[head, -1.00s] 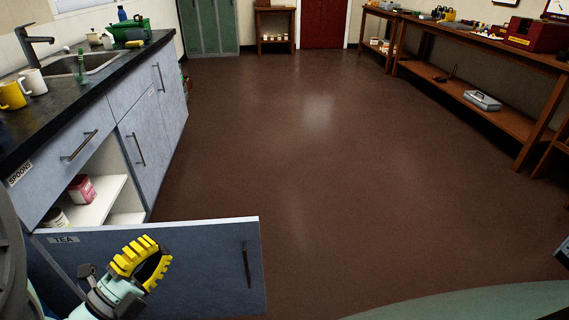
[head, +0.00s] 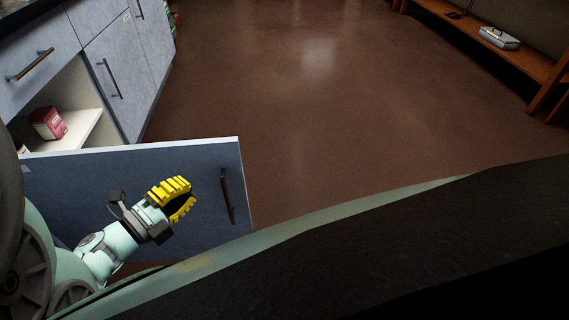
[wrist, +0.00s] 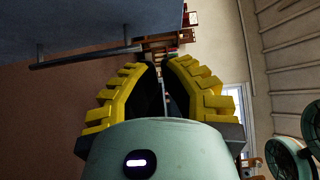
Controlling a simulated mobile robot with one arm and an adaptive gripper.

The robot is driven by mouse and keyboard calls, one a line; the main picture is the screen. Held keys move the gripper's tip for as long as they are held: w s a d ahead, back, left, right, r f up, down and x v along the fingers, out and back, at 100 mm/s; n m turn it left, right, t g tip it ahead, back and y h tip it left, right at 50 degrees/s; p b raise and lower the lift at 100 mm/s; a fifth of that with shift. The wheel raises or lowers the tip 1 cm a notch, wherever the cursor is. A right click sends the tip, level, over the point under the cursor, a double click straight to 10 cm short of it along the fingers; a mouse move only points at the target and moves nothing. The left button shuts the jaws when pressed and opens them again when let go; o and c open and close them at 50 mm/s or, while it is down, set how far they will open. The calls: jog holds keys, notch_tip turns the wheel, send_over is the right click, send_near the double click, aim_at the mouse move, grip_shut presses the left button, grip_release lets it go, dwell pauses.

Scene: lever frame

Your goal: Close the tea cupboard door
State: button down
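The tea cupboard door (head: 90,185) stands wide open, swung out from the grey-blue counter. Its dark bar handle (head: 227,196) is near the free edge; the handle also shows in the wrist view (wrist: 85,58), at the upper left. My gripper (head: 190,198) with yellow padded fingers is in front of the door's outer face, left of the handle. In the wrist view the fingertips (wrist: 160,62) are apart with a narrow gap and nothing between them. I cannot tell whether the gripper touches the door.
The open cupboard shows a white shelf (head: 82,130) with a pink box (head: 47,123). A closed cupboard door (head: 108,85) is beyond it. The brown floor (head: 330,120) to the right is clear. A wooden bench (head: 470,45) stands at the far right.

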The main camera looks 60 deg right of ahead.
aim_at(216, 156)
jog(key=d, duration=0.4)
jog(key=w+d, duration=0.1)
jog(key=d, duration=0.2)
jog(key=shift+w+b, duration=0.1)
jog(key=shift+b, duration=0.25)
jog(key=shift+w+d, duration=0.45)
